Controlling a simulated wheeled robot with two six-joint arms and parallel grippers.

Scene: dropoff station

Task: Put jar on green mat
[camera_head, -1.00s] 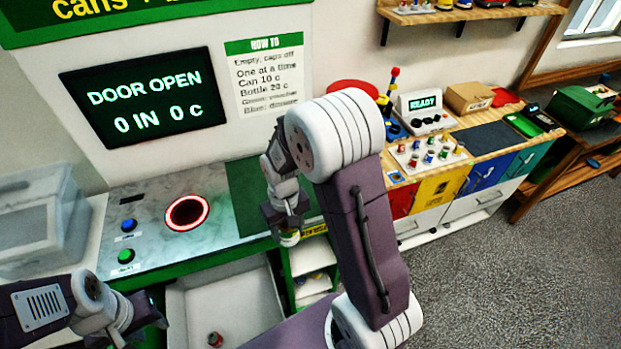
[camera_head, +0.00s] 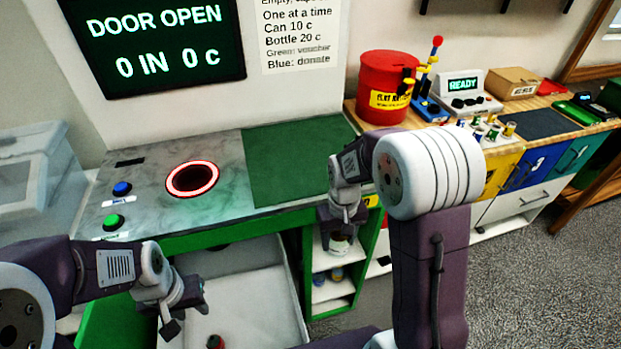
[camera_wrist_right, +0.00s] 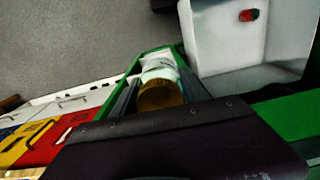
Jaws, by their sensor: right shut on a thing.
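The jar (camera_head: 340,243) is in my right gripper (camera_head: 338,232), mostly hidden by it in the head view. In the right wrist view the jar (camera_wrist_right: 161,90) sits between the two fingers, with a pale label and an amber end towards the camera. The green mat (camera_head: 298,160) lies flat and bare on the counter, right of the red-ringed hole. My right gripper and the jar are in front of the counter's front edge, to the right of and lower in the picture than the mat. My left gripper (camera_head: 186,312) is open and empty over the bin.
The grey counter (camera_head: 225,192) carries a red-ringed hole (camera_head: 192,179), a blue button (camera_head: 122,188) and a green button (camera_head: 113,222). A white bin (camera_head: 255,300) below holds a red can (camera_head: 215,342). A shelf unit (camera_head: 330,290) stands below my right gripper. A red drum (camera_head: 383,85) stands right of the mat.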

